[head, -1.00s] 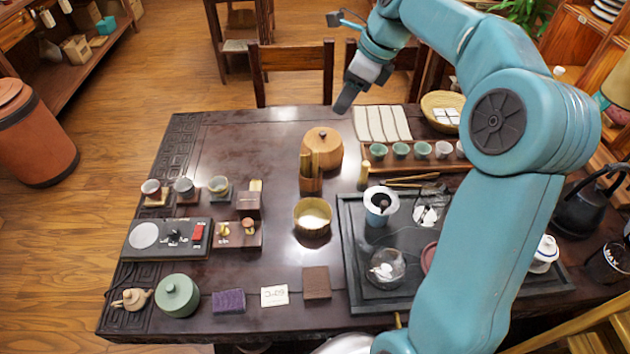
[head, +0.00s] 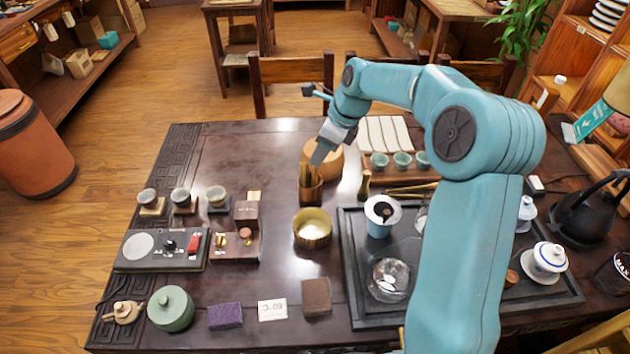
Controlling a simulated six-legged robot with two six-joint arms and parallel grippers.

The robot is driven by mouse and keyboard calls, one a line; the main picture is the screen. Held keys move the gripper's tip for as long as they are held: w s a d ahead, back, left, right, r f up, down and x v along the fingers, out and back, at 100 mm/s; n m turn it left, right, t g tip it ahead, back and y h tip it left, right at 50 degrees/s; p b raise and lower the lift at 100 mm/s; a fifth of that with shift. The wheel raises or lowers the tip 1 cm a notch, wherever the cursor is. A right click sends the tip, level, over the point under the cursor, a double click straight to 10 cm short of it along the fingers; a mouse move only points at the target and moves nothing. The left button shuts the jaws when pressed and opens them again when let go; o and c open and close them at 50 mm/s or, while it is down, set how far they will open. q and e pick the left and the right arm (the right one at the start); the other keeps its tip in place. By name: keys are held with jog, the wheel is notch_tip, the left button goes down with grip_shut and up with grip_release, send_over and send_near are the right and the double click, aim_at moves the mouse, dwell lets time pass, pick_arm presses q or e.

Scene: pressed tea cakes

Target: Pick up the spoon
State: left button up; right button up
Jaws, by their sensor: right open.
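A wooden holder (head: 311,194) with upright tan tea tools (head: 306,175) stands mid-table, left of the dark tray. I cannot tell which of the tools, if any, is the spoon. My right gripper (head: 319,157) is open, pointing down just above and slightly right of the tools' tops, with no contact visible. Its fingers are small and nothing shows between them. It overlaps the round wooden container (head: 335,160) behind. My left gripper is not in view.
A brass bowl (head: 312,229) stands in front of the holder. A dark tray (head: 349,262) with a white-rimmed cup (head: 381,212) and a glass vessel (head: 389,279) lies to the right. The table's left-middle is clear.

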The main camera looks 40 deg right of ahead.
jog(key=x, duration=0.3)
grip_shut()
jog(key=shift+r, duration=0.1)
